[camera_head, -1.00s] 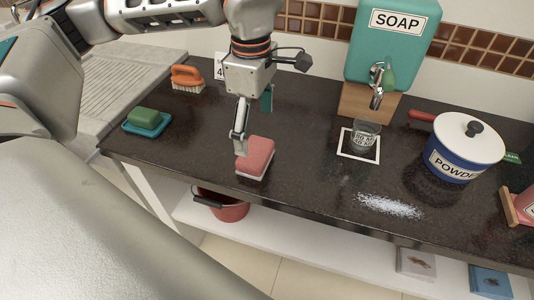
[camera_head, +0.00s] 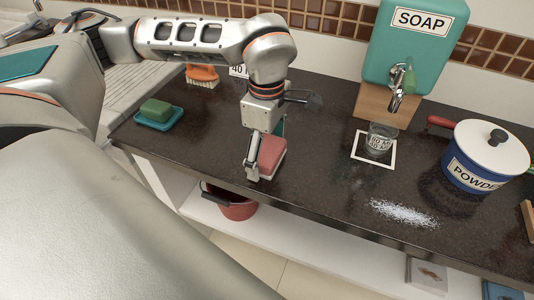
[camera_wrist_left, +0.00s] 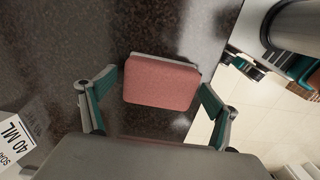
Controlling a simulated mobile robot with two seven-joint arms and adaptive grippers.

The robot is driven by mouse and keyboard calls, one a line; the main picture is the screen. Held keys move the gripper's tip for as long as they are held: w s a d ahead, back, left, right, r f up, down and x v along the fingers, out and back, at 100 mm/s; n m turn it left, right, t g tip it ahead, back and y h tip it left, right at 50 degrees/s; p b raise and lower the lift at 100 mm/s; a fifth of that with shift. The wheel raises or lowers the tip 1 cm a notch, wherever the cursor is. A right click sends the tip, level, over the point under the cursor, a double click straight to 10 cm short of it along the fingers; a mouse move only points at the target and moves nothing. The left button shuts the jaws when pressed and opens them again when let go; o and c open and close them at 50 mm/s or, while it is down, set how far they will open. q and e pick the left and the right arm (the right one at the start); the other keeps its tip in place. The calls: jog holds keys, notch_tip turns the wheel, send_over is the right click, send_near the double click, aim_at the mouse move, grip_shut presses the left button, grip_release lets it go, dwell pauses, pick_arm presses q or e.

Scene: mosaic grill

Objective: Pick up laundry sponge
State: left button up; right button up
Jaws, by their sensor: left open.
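The laundry sponge (camera_head: 272,155) is a pink-red block with a pale underside, lying on the dark counter near its front edge. My left gripper (camera_head: 262,160) is down at the sponge and partly hides its left side in the head view. In the left wrist view the sponge (camera_wrist_left: 162,82) lies between the two spread fingers of my left gripper (camera_wrist_left: 158,98), with a small gap on each side. The left gripper is open and holds nothing. My right gripper is not in view.
A green soap bar on a teal dish (camera_head: 158,122) and an orange brush (camera_head: 202,74) stand left. A glass (camera_head: 380,138), soap dispenser (camera_head: 412,45), powder pot (camera_head: 483,158) and spilled white powder (camera_head: 404,213) are right. A red bucket (camera_head: 236,206) is below.

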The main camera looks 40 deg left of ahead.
aim_at(267, 148)
pick_arm(q)
jog(key=c, duration=1)
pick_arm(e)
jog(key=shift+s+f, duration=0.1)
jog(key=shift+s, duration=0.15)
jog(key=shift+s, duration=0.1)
pick_arm(q)
jog(key=shift+r, duration=0.1)
notch_tip(267, 148, up, 20)
jog(key=p, duration=0.2)
jog(key=shift+p, duration=0.4)
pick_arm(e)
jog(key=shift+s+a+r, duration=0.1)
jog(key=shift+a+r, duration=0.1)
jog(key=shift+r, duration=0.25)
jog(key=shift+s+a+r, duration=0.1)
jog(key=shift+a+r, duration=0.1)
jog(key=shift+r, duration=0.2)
